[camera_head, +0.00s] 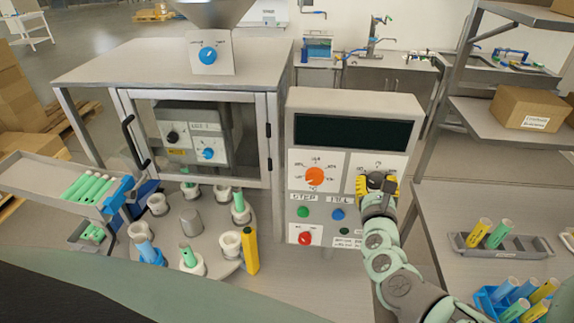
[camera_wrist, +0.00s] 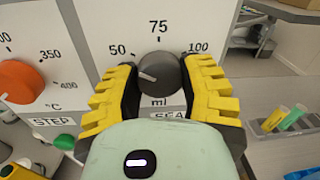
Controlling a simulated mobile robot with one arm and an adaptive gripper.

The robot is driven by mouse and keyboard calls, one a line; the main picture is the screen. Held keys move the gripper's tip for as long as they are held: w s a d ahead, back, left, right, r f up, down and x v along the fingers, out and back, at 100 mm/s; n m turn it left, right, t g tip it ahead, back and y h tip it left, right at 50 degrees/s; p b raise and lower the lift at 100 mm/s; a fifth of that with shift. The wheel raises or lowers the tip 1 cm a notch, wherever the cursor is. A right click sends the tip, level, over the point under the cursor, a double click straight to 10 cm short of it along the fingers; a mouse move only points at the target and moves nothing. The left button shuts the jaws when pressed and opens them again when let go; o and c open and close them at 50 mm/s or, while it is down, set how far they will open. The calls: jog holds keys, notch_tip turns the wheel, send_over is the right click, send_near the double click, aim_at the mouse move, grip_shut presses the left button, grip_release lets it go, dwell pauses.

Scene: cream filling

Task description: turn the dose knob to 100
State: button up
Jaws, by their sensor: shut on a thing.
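The dose knob (camera_wrist: 157,72) is a black round knob on a white plate, with 50, 75 and 100 printed around it and "ml" below. Its pale pointer mark lies toward the lower left, below the 50, away from the 100 at upper right. My gripper (camera_head: 377,183) is at the knob on the right of the control panel (camera_head: 350,104). In the wrist view its yellow-ribbed fingers stand either side of the knob, shut on it. In the head view the fingers partly cover the knob and its scale.
An orange temperature knob (camera_head: 315,176) sits just left. Below are a green button (camera_head: 303,212), a blue button (camera_head: 338,214) and a red knob (camera_head: 305,238). A shelf with a cardboard box (camera_head: 530,108) and a grey tube tray (camera_head: 500,244) stand to the right.

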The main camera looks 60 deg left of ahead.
jog(key=shift+f+b, duration=0.1)
jog(key=shift+b, duration=0.2)
jog(key=m+b, duration=0.2)
jog(key=m, duration=0.1)
jog(key=m+b, duration=0.1)
jog(key=m, duration=0.1)
jog(key=shift+m+g+b, duration=0.3)
jog(key=shift+b, duration=0.1)
jog(key=m+b, duration=0.2)
jog(key=m, duration=0.4)
jog(key=shift+g+b, duration=0.3)
jog(key=shift+b, duration=0.05)
jog(key=m+b, duration=0.2)
jog(key=m, duration=0.4)
jog(key=shift+w+d+g+b, duration=0.1)
jog(key=shift+g+b, duration=0.2)
jog(key=shift+b, duration=0.05)
jog(key=m+b, duration=0.2)
jog(key=m, duration=0.2)
jog(key=shift+m+y, duration=0.3)
jog(key=shift+m, duration=0.1)
jog(key=o, duration=1.2)
jog(key=shift+o, duration=0.2)
